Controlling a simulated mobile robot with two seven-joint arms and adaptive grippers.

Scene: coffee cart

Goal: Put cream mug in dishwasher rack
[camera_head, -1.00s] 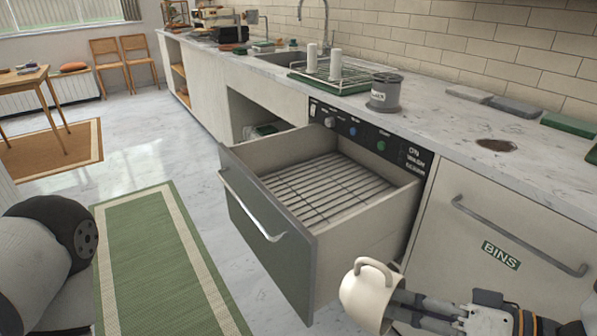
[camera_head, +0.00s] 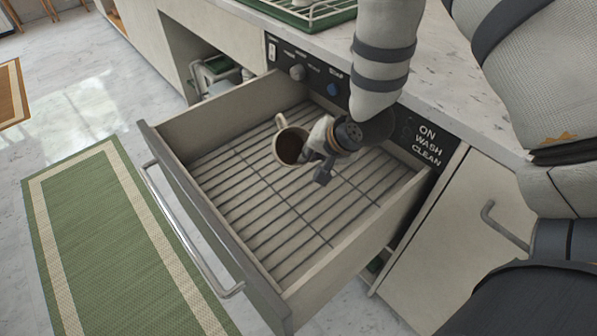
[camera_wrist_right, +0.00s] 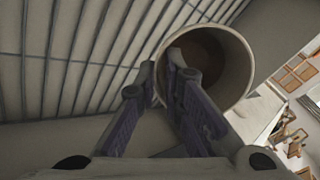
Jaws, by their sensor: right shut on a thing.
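The cream mug (camera_head: 279,152) is over the slatted rack (camera_head: 265,215) in the pulled-out dishwasher drawer, toward its back. Its mouth faces up toward the head camera and its inside looks dark brown. My right gripper (camera_head: 308,150) is shut on the mug's rim from the right. In the right wrist view, the mug (camera_wrist_right: 240,65) has my right gripper's fingers (camera_wrist_right: 178,62) at its wall, with rack bars behind. I cannot tell whether the mug touches the bars. My left gripper is out of view.
The drawer front (camera_head: 205,235) with its long handle stands out over the floor, beside a green rug (camera_head: 115,240). The control panel (camera_head: 425,145) and marble counter (camera_head: 455,100) are behind my right arm. The rest of the rack is empty.

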